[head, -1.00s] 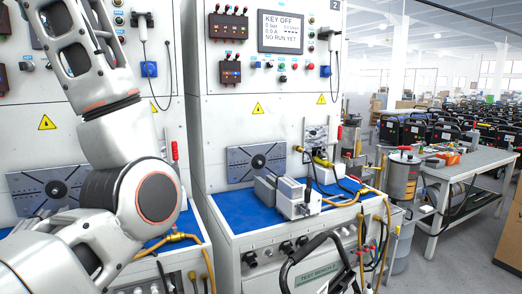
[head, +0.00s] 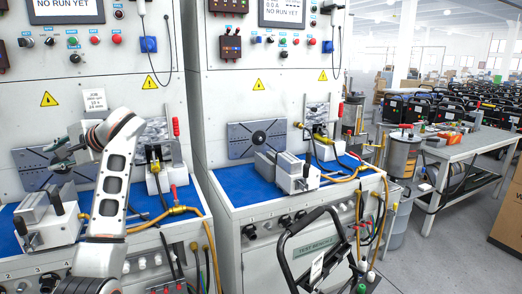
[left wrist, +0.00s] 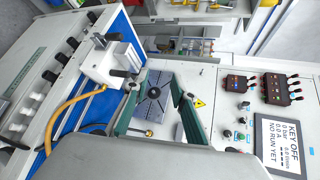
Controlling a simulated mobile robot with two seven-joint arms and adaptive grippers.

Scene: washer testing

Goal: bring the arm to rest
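My left arm (head: 115,175) rises from the bottom left of the head view and bends over the left test bench. My left gripper (head: 52,157) points left in front of that bench's back panel, above a grey vise-like block. In the left wrist view, the two green fingers of the left gripper (left wrist: 157,112) are spread apart with nothing between them. A dark square plate on the panel (left wrist: 153,99) shows beyond the gap. My right gripper is in neither view.
The left bench has a grey vise block (head: 50,222) and yellow hose fittings (head: 178,211). The right bench (head: 240,200) holds another vise block (head: 297,177). A black trolley handle (head: 312,217) stands in front. A grey side table (head: 470,150) is at right, with open floor before it.

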